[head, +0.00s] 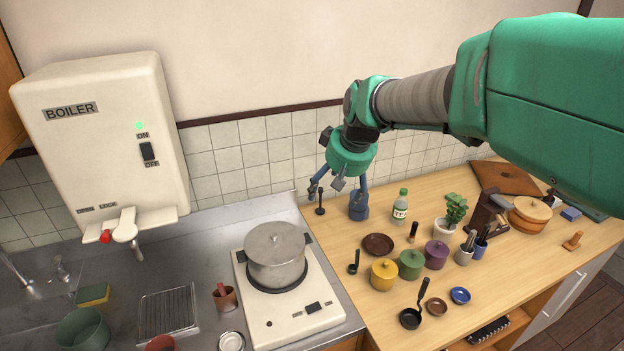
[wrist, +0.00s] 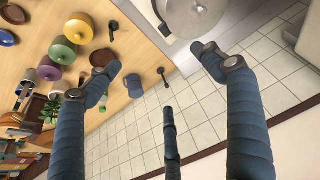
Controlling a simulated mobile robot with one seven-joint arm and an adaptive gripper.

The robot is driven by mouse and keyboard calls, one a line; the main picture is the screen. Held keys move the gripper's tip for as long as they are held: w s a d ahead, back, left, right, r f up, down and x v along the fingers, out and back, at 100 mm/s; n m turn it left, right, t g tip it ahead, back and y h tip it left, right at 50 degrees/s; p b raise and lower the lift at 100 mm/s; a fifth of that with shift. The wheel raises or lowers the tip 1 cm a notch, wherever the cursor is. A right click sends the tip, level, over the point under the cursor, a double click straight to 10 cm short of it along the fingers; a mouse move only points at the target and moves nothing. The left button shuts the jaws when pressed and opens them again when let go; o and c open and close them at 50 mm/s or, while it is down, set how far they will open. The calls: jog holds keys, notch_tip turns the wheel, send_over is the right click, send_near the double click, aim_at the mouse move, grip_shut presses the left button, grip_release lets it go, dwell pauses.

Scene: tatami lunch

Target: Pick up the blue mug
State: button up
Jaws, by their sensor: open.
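The blue mug (head: 358,210) stands on the wooden counter near the tiled wall, with part of my gripper overlapping its top in the head view. In the wrist view the blue mug (wrist: 134,87) shows whole between my fingers, nearer the left one. My gripper (head: 337,187) hangs above the counter near the wall, fingers pointing down. It is open and empty; in the wrist view its fingers (wrist: 160,60) are spread wide. The mug looks apart from the fingers, below them.
A black ladle-like utensil (head: 320,208) is just left of the mug. A brown plate (head: 378,244), a green-labelled bottle (head: 400,207) and lidded pots, one yellow (head: 384,275), stand nearby. A steel pot (head: 275,256) sits on the stove at left. The tiled wall (head: 240,155) is close behind.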

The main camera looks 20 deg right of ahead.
jog(key=w+d+f+p, duration=0.1)
jog(key=w+d+f, duration=0.2)
jog(key=w+d, duration=0.35)
jog(key=w+d+f+p, duration=0.2)
jog(key=w+d+f, duration=0.1)
jog(key=w+d, duration=0.3)
jog(key=w+d+f+p, duration=0.2)
jog(key=w+d+f, duration=0.8)
jog(key=d+f, duration=0.2)
jog(key=shift+d+f, duration=0.3)
jog(key=shift+d, duration=0.9)
jog(key=shift+w, duration=0.1)
send_over(361, 208)
notch_tip(361, 208, down, 7)
jog(key=shift+w+d+f+b, duration=0.25)
jog(key=shift+d+f+b, duration=0.1)
jog(key=shift+d+f, duration=0.1)
jog(key=shift+f, duration=0.1)
jog(key=shift+b+x, duration=0.4)
jog(key=shift+x, duration=2.1)
jog(key=shift+w, duration=0.2)
